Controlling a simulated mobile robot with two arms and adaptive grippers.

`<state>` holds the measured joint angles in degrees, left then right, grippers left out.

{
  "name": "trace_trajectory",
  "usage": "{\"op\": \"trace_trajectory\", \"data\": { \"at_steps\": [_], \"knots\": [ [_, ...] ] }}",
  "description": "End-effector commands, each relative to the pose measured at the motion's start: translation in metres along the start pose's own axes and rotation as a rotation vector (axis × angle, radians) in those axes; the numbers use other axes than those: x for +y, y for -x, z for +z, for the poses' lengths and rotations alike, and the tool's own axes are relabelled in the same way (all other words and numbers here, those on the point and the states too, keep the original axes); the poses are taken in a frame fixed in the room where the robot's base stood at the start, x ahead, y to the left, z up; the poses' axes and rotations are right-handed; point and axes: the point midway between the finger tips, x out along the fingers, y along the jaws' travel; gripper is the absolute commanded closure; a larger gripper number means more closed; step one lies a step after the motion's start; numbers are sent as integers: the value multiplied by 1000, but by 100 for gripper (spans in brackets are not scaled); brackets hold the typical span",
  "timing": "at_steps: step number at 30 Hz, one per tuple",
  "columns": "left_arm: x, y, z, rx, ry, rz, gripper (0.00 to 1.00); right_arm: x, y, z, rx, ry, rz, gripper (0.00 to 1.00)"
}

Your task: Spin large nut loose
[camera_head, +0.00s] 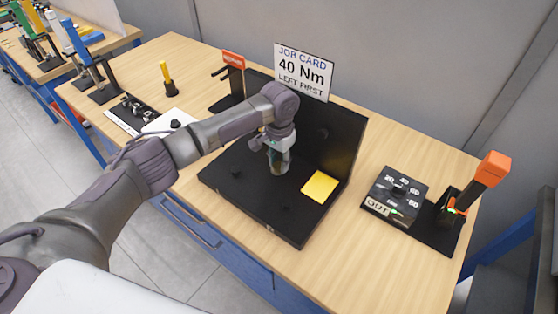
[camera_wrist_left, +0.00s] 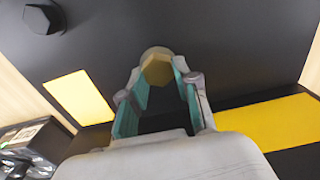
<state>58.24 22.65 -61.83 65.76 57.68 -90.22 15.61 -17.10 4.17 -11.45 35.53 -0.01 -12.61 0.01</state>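The large nut (camera_wrist_left: 157,70) is a brass-coloured hexagon with a grey round part behind it, in the left wrist view. My left gripper (camera_wrist_left: 158,78) has its teal-lined fingers on both sides of the nut, and their tips appear to touch it. In the head view my left gripper (camera_head: 278,158) points down over the black fixture (camera_head: 250,198), and the nut there is hidden by it. A black hexagonal part (camera_wrist_left: 43,18) stands apart from the gripper in the left wrist view. My right gripper is not in view.
A job card (camera_head: 304,72) reading "40 Nm, left first" stands behind the fixture. A yellow patch (camera_head: 320,186) lies on its base. To the right are a dial box (camera_head: 396,192) and an orange-handled tool (camera_head: 484,175) in a holder. Bare wood lies between.

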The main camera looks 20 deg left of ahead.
Motion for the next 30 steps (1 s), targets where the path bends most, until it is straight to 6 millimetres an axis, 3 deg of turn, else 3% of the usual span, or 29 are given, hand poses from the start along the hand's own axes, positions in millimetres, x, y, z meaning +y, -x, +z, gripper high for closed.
{"op": "trace_trajectory", "data": {
  "at_steps": [1,3,14,30],
  "knots": [
    [0,0,0,0,0,0,89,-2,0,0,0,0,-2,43],
    [0,0,0,0,0,0,100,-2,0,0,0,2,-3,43],
    [0,2,0,-2,52,1,100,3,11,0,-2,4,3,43],
    [-2,6,1,-3,482,3,100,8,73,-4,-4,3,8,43]
  ]
}}
